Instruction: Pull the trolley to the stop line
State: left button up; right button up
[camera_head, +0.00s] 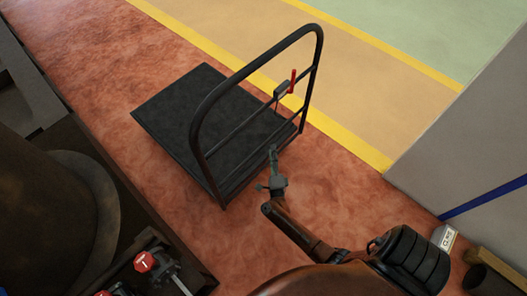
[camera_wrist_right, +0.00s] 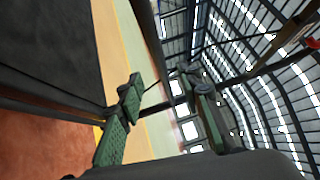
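The trolley (camera_head: 190,110) has a flat dark deck and a tall black tubular handle (camera_head: 317,60) at its near right side. A small grey block with a red lever (camera_head: 292,82) sits on the handle. My right gripper (camera_head: 273,155) is near the lower part of the handle, on its near side. In the right wrist view, its two green-padded fingers (camera_wrist_right: 165,110) stand apart, with a dark bar of the handle showing between them. I cannot tell whether they touch it. Yellow lines (camera_head: 360,148) cross the floor; which one is the stop line is unclear. My left gripper is not in view.
Reddish floor (camera_head: 100,50) surrounds the trolley, with a tan lane (camera_head: 370,85) beyond it. A grey panel with a blue stripe (camera_head: 465,130) stands at the right. Dark equipment with red knobs (camera_head: 145,261) fills the lower left. A small white labelled block (camera_head: 444,237) sits at the lower right.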

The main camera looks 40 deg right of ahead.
aim_at(273, 135)
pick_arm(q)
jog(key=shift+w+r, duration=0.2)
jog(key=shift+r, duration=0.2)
pick_arm(e)
jog(key=shift+w+d+m+g+h, duration=0.2)
jog(key=shift+d+m+g+h, duration=0.15)
jog(key=shift+m+h, duration=0.4)
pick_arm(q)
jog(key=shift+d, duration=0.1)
pick_arm(e)
jog(key=b+x, duration=0.1)
jog(key=x, duration=0.3)
jog(key=b+x, duration=0.1)
jog(key=x, duration=0.1)
jog(key=shift+w+d+f+b, duration=0.2)
jog(key=shift+w+d+b, duration=0.05)
jog(key=shift+w+b, duration=0.1)
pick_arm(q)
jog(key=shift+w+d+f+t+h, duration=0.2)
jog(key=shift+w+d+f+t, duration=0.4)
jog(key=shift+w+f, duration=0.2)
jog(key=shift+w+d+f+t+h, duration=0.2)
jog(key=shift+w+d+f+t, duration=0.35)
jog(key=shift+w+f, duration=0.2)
pick_arm(e)
jog(key=shift+w+d+r, duration=0.2)
jog(key=shift+w+d, duration=0.15)
jog(key=shift+w, duration=0.05)
jog(key=shift+c, duration=0.5)
grip_shut()
